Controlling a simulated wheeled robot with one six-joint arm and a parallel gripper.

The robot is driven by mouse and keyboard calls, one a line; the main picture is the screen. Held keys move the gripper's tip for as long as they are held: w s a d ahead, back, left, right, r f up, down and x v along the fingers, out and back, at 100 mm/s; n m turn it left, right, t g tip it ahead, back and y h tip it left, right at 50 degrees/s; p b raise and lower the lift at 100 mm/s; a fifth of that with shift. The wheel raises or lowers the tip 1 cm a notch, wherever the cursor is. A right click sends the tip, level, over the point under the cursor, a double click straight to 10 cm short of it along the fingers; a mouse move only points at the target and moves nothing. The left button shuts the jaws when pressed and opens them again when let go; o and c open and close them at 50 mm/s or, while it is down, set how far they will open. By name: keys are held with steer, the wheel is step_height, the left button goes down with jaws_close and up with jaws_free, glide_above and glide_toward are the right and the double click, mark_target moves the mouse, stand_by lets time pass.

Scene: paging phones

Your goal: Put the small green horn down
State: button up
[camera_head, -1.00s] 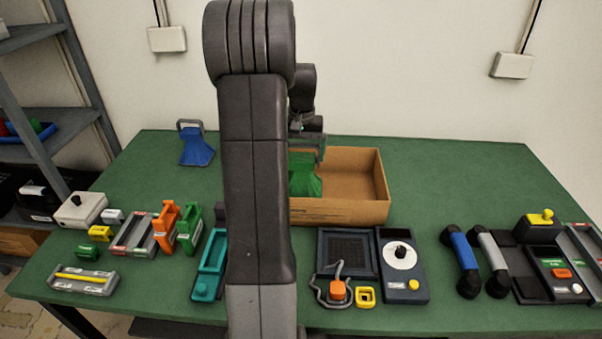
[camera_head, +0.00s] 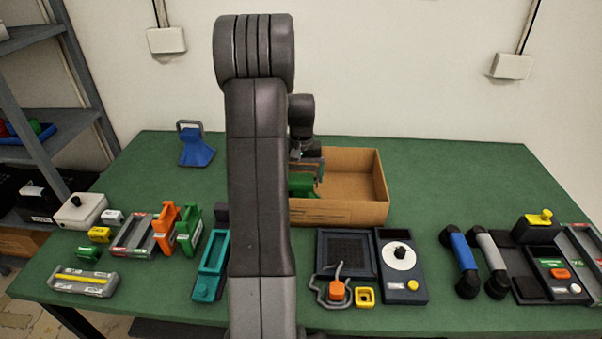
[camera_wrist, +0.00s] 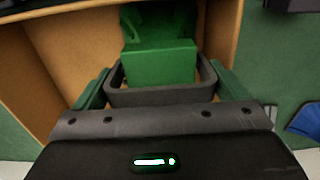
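The small green horn (camera_head: 302,186) is in the left part of the open cardboard box, low behind its front wall, partly hidden by my arm. In the wrist view the horn's green body (camera_wrist: 160,62) shows beyond its dark grey handle. My gripper (camera_wrist: 160,92) has a finger on each side of that handle, both appearing to touch it. My gripper (camera_head: 312,163) is just above the horn in the head view. I cannot see whether the horn's base touches the box floor.
The cardboard box (camera_head: 350,212) has free room on its right side. A blue horn (camera_head: 196,153) stands at the back left of the green table (camera_head: 450,180). Handsets, coloured blocks and panels line the front. A shelf (camera_head: 45,112) stands at the left.

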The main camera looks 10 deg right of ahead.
mark_target(301, 167)
steer(key=shift+o, duration=0.2)
step_height(301, 167, up, 12)
steer(key=shift+r+b, duration=0.2)
steer(key=shift+b, duration=0.1)
stand_by(0.4)
step_height(301, 167, down, 12)
steer(key=shift+s+p, duration=0.1)
steer(key=shift+p, duration=0.35)
steer(key=shift+r, duration=1.95)
steer(key=shift+f, duration=0.1)
